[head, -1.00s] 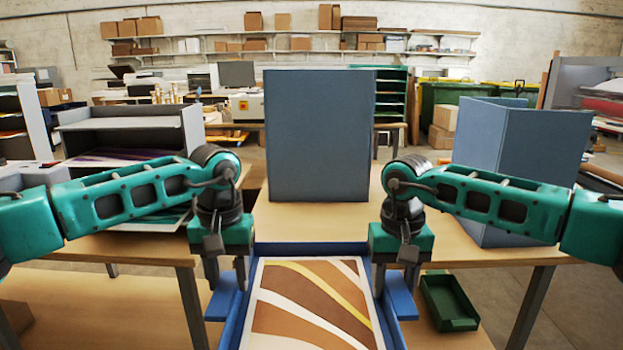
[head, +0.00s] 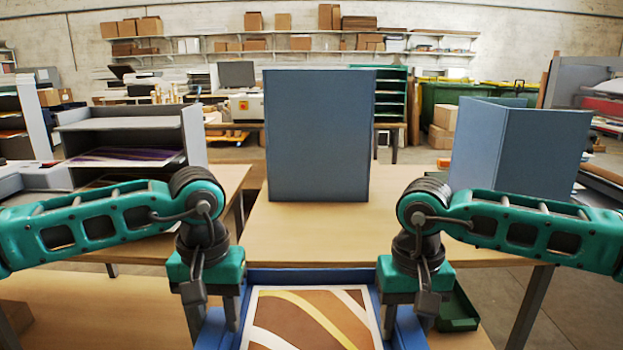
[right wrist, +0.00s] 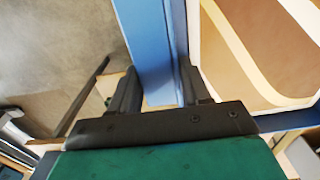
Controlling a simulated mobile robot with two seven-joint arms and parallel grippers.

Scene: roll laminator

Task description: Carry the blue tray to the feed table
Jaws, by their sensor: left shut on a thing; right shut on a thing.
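The blue tray (head: 312,276) is at the bottom centre of the head view, in front of the table edge. A brown, white and yellow patterned sheet (head: 310,318) lies in it. My left gripper (head: 213,322) is shut on the tray's left side. My right gripper (head: 405,320) is shut on its right side. In the right wrist view the fingers (right wrist: 158,88) straddle the tray's blue side wall (right wrist: 148,40). The near end of the tray is out of the picture. I cannot tell which surface is the feed table.
A wooden table (head: 345,232) lies just beyond the tray, with bare room at its front. A tall blue-grey panel (head: 318,135) stands on it, and a folded panel (head: 520,150) at right. A grey shelf unit (head: 130,140) stands left. A green bin (head: 458,308) is below right.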

